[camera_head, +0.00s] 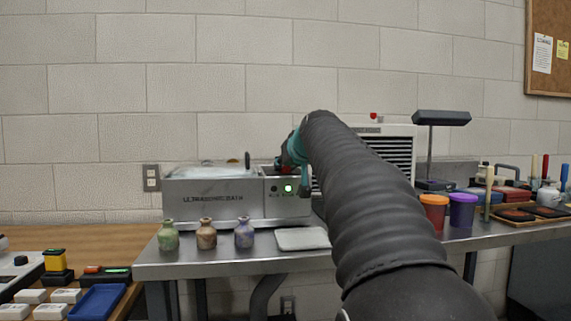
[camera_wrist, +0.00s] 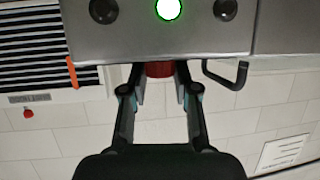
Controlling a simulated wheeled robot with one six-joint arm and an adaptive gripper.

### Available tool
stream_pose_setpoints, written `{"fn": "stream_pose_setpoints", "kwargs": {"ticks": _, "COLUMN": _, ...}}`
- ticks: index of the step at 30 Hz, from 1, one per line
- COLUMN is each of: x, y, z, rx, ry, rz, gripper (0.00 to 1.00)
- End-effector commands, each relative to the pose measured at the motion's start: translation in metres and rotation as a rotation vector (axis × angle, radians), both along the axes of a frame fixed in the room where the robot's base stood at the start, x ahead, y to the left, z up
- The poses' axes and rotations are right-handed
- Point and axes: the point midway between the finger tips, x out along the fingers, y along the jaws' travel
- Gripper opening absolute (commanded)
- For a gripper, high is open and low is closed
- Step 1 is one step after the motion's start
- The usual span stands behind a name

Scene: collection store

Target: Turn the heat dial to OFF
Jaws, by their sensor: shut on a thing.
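The ultrasonic bath (camera_head: 205,201) stands at the back of the metal bench. Its front panel has a lit green light (camera_head: 288,188) between two dark dials, a left one (camera_head: 273,189) and a right one (camera_head: 303,190). The wrist view, which is upside down, shows the dials (camera_wrist: 103,10) (camera_wrist: 226,9) too. I cannot read which is the heat dial or its setting. My gripper (camera_wrist: 160,77) is at the panel box's top edge, shut on a red cylindrical piece (camera_wrist: 160,69). Both fingers are apart from the two front dials. The arm hides part of the gripper in the head view.
A black handle (camera_wrist: 226,75) sticks up beside the gripper. A louvred unit (camera_head: 392,147) stands to the right. Orange (camera_head: 434,212) and purple (camera_head: 462,211) pots are further right.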

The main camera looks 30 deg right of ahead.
Motion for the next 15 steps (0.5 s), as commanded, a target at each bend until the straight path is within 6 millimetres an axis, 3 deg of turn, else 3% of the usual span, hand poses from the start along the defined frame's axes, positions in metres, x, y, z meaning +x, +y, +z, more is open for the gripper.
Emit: {"fn": "stream_pose_setpoints", "kwargs": {"ticks": 15, "x": 0.0009, "y": -0.0077, "z": -0.0019, "rx": 0.001, "ry": 0.004, "rz": 0.371, "gripper": 0.0}}
